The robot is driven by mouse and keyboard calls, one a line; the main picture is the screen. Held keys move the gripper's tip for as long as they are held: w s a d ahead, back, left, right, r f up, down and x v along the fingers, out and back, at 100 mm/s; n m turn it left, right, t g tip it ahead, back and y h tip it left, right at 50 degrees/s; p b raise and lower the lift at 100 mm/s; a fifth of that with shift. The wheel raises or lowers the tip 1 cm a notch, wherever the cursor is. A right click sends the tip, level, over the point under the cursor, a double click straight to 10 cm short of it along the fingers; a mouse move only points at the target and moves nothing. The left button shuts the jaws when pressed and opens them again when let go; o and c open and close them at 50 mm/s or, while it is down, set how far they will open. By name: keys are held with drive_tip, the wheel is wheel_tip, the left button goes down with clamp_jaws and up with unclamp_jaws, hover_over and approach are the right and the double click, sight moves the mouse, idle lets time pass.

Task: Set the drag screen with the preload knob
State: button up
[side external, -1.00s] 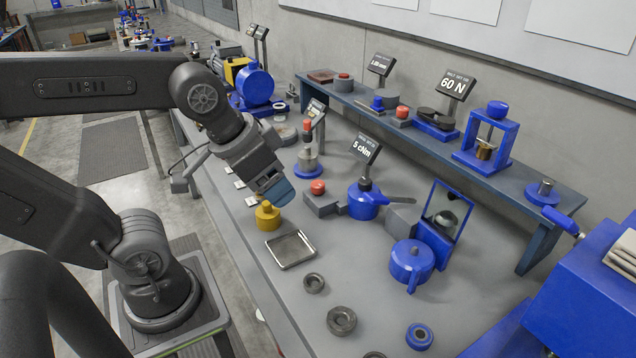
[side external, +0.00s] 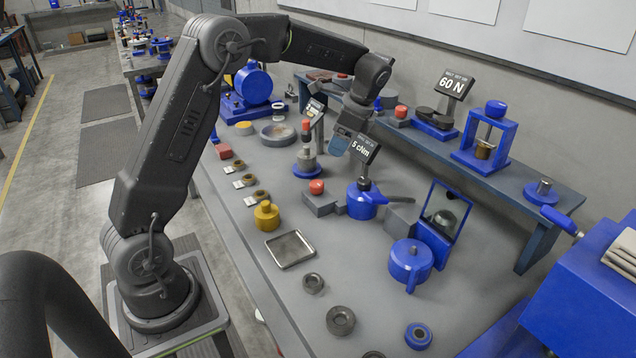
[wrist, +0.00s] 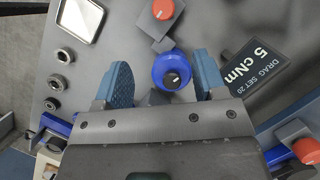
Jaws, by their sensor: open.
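The drag screen (side external: 362,148) is a small dark tilted display reading "5 cNm"; it also shows in the wrist view (wrist: 257,66), where its small line reads "DRAG SET 20". A small black knob with a pale mark (wrist: 171,80), likely the preload knob, sits in the middle of the blue housing in the wrist view. My gripper (side external: 339,147) is open and empty, above and behind the housing. In the wrist view its blue fingers (wrist: 162,64) appear on either side of the knob, with no contact visible.
A grey block with a red button (side external: 317,188) stands left of the housing. A blue stand with a mirror (side external: 441,215) and a blue lidded pot (side external: 410,264) are to the right. A raised shelf (side external: 395,124) runs behind. A metal tray (side external: 290,249) lies in front.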

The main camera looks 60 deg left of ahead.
sight(318, 183)
drive_tip(key=x, duration=1.4)
drive_tip(key=shift+a+f, duration=0.25)
drive_tip(key=shift+a, duration=0.1)
drive_tip(key=c, duration=0.9)
